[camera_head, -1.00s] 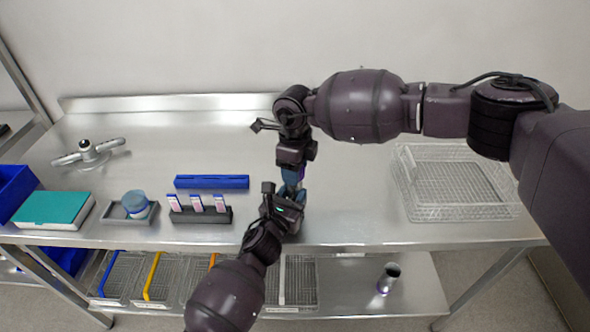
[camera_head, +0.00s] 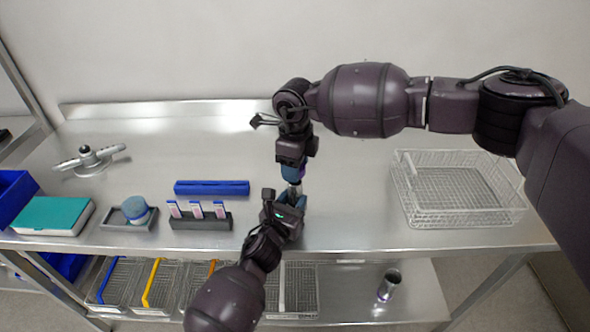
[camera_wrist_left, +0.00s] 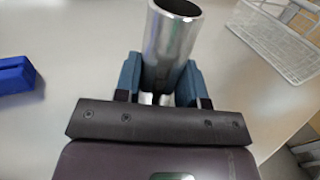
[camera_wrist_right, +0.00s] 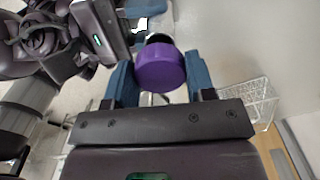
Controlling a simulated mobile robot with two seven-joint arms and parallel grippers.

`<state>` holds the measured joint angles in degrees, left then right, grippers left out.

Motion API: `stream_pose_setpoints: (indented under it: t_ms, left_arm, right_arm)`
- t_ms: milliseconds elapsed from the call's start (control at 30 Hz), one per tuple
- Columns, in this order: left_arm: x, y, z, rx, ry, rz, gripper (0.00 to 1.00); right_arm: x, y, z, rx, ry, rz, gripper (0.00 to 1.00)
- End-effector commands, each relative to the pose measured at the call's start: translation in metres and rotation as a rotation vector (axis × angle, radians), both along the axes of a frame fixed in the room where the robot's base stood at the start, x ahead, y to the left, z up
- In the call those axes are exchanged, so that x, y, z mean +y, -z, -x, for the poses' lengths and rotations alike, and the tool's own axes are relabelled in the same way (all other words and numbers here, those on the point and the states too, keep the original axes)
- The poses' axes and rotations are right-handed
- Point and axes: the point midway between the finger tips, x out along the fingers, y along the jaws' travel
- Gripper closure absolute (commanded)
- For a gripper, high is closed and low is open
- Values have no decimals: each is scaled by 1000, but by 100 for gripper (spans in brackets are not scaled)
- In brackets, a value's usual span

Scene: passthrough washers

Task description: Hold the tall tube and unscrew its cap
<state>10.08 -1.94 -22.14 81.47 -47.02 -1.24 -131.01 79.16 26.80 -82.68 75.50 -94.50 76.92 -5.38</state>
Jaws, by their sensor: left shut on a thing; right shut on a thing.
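The tall metal tube (camera_head: 294,189) stands roughly upright between my two grippers. In the left wrist view the shiny tube (camera_wrist_left: 168,45) has an open, uncapped mouth. My left gripper (camera_head: 298,202) is shut on the tube's body, with one blue finger on each side. My right gripper (camera_head: 292,174) is above the tube and shut on the purple cap (camera_wrist_right: 160,68), seen between its blue fingers (camera_wrist_right: 160,80) in the right wrist view. The cap is apart from the tube. In the head view the cap is mostly hidden by the fingers.
A wire basket (camera_head: 455,213) stands right of my grippers.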

Motion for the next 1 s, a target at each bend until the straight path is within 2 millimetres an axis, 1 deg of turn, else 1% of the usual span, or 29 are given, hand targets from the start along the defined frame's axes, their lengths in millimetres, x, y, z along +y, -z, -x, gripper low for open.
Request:
stream_pose_setpoints:
  t_ms: [33,100,200,400,433,600,633,867,1000]
  left_arm:
    - [0,0,0,0,0,0,100]
    - [0,0,0,0,0,0,100]
    - [0,0,0,0,0,0,100]
    - [0,0,0,0,0,0,100]
    - [0,0,0,0,0,0,61]
    - [0,0,0,0,0,0,35]
    - [0,0,0,0,0,0,33]
    - [0,0,0,0,0,0,33]
    - [3,0,5,0,0,-1,33]
  right_arm:
    - [0,-8,-1,-3,0,0,78]
    - [0,-15,-1,-2,0,1,78]
    - [0,-22,0,-1,-1,0,78]
    - [0,-23,0,-1,-1,0,78]
    - [0,-23,0,-1,-1,0,78]
    - [0,-23,0,-1,-1,0,78]
    - [0,-23,0,-1,-1,0,78]
    - [0,-23,0,-1,-1,0,78]
    - [0,-23,0,-1,-1,0,78]
